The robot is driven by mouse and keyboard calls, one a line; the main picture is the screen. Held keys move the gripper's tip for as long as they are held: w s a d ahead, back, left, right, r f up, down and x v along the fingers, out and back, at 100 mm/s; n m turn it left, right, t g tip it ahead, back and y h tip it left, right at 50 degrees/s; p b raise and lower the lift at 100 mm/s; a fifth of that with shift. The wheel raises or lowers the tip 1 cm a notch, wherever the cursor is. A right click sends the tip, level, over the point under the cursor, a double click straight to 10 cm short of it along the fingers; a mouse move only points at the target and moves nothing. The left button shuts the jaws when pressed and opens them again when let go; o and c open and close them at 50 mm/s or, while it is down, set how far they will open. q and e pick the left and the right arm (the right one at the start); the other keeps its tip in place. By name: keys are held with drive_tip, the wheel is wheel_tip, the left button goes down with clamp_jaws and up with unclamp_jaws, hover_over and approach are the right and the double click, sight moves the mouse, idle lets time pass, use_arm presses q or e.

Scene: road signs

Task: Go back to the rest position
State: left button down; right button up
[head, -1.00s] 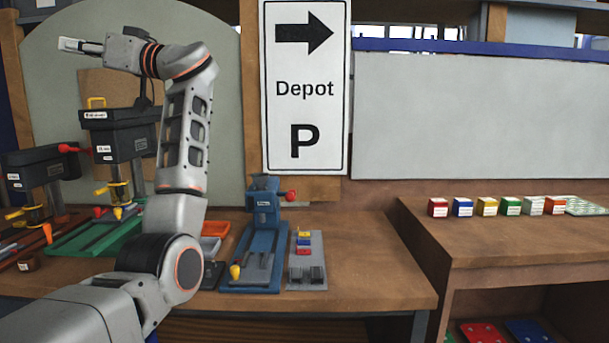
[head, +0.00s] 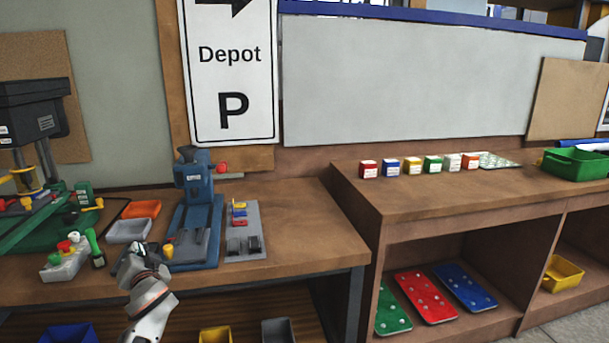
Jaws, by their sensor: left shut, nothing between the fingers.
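My left gripper (head: 138,252) shows at the lower left in the head view, with its wrist coming up from the bottom edge. It is shut with nothing in it. It is in front of the left workbench, just left of the blue press (head: 195,215) and near the grey tray (head: 130,231). I cannot tell whether it touches anything there. The rest of my left arm is out of frame. My right gripper is not in view.
The white Depot sign (head: 230,75) hangs on the wall. Small coloured boxes (head: 412,166) line the right bench (head: 450,200). Red (head: 426,297) and blue plates (head: 464,287) lie on its shelf. A green crate (head: 576,164) stands far right. A grey block (head: 64,262) holds coloured buttons.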

use_arm(q)
drive_tip(key=s+d+f+m+h, duration=0.2)
drive_tip(key=s+d+f+h, duration=0.2)
drive_tip(key=s+d+f, duration=0.55)
drive_tip(key=s+d+f+m+h, duration=0.2)
drive_tip(key=s+d+f+h, duration=0.25)
drive_tip(key=f, duration=0.95)
drive_tip(key=s+d+f+g+h, duration=0.1)
drive_tip(key=s+d+f, duration=0.2)
drive_tip(key=s, duration=0.5)
drive_tip(key=s+d+f+g+h, duration=0.1)
drive_tip(key=s+d+f+h, duration=0.1)
drive_tip(key=s, duration=0.6)
drive_tip(key=s+d+f+g+h, duration=0.1)
drive_tip(key=s+d+f, duration=0.3)
drive_tip(key=s+d, duration=0.2)
drive_tip(key=shift+s+d+f+h, duration=0.2)
drive_tip(key=shift+s+d+h, duration=0.15)
drive_tip(key=shift+s, duration=0.6)
drive_tip(key=shift+a, duration=0.1)
